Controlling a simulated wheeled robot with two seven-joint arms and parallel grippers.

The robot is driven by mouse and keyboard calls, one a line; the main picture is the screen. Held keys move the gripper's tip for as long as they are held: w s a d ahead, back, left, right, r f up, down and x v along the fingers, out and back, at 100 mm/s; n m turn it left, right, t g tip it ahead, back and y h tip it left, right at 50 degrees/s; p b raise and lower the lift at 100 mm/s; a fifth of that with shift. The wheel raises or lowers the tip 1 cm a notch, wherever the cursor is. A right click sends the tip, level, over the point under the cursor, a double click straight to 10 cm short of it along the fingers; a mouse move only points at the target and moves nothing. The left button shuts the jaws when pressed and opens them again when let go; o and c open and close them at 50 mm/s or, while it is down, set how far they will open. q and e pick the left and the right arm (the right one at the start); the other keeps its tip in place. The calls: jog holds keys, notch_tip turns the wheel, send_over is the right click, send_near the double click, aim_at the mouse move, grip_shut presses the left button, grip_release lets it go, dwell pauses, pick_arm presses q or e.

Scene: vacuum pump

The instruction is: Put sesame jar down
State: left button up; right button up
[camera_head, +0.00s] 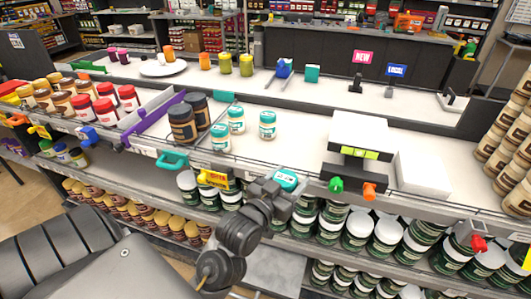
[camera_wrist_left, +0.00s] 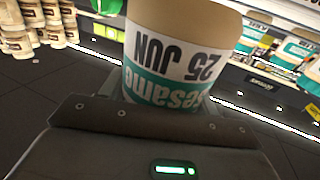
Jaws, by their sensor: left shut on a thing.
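My left gripper (camera_head: 276,189) is shut on the sesame jar (camera_head: 287,178), whose teal top shows in the head view, in front of the shelf's front edge. In the left wrist view the jar (camera_wrist_left: 180,60) fills the upper middle. It has a beige end, a white band reading "25 JUN" and a teal band reading "sesame", upside down in the picture. The finger contact is hidden there. Similar white jars with teal labels (camera_head: 267,125) stand on the upper shelf (camera_head: 300,128), beyond the gripper. My right gripper is not in view.
Two dark brown jars (camera_head: 183,124) stand left of the teal-labelled jars. A white box-like block (camera_head: 361,131) stands to the right, with a white slab (camera_head: 422,174) beside it. Bare shelf lies between the teal-labelled jars and the block. Green and orange clips line the front edge.

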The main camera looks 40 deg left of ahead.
pick_arm(q)
jog(key=a+r+y, duration=0.1)
jog(key=a+r, duration=0.2)
jog(key=a, duration=0.3)
jog(key=a+r+n+y, duration=0.1)
jog(key=a+r, duration=0.2)
jog(key=a, duration=0.4)
jog(key=s+a+r+n+y, duration=0.1)
jog(key=a+r, duration=0.2)
jog(key=a, duration=0.3)
jog(key=shift+a+r+y, duration=0.2)
jog(key=shift+r+y, duration=0.1)
jog(key=shift+r, duration=0.1)
jog(key=shift+f, duration=0.1)
